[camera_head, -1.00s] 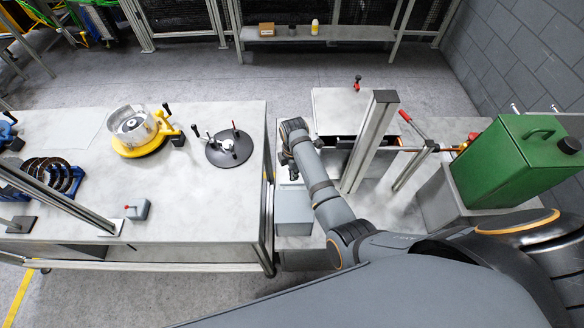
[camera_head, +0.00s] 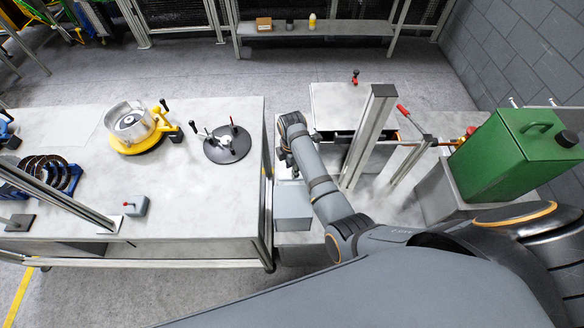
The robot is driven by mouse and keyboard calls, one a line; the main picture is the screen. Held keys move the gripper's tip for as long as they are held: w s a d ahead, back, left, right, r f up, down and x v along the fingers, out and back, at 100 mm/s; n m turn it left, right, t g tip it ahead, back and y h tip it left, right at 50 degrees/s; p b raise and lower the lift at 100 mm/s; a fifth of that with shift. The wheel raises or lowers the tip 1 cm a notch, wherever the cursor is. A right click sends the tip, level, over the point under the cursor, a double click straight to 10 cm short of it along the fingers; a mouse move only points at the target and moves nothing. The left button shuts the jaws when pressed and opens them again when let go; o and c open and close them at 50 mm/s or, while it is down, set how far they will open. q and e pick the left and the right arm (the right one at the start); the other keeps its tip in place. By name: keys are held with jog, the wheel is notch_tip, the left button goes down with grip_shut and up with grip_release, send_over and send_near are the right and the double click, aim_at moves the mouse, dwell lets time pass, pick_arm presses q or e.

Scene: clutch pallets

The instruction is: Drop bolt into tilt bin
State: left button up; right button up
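My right arm reaches forward over the gap between the two tables. My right gripper (camera_head: 284,162) points down by the right edge of the left table, and mostly its back and side show. Its fingertips are too small and dark to tell whether they are open or shut. I see no bolt; whether the gripper holds one is hidden. A grey box-shaped bin (camera_head: 292,205) stands just below the gripper in the picture, beside the table's edge. I cannot tell for sure that it is the tilt bin. My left gripper is not in view.
The left table (camera_head: 190,205) carries a yellow clutch fixture (camera_head: 140,146), a black round plate with handles (camera_head: 228,146) and a small grey box with a red knob (camera_head: 136,206). A metal post (camera_head: 368,140) and a green canister (camera_head: 513,157) stand right of my arm.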

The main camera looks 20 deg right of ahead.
notch_tip(320, 180, up, 7)
dwell(0.3)
jog(key=shift+r, duration=0.1)
dwell(0.5)
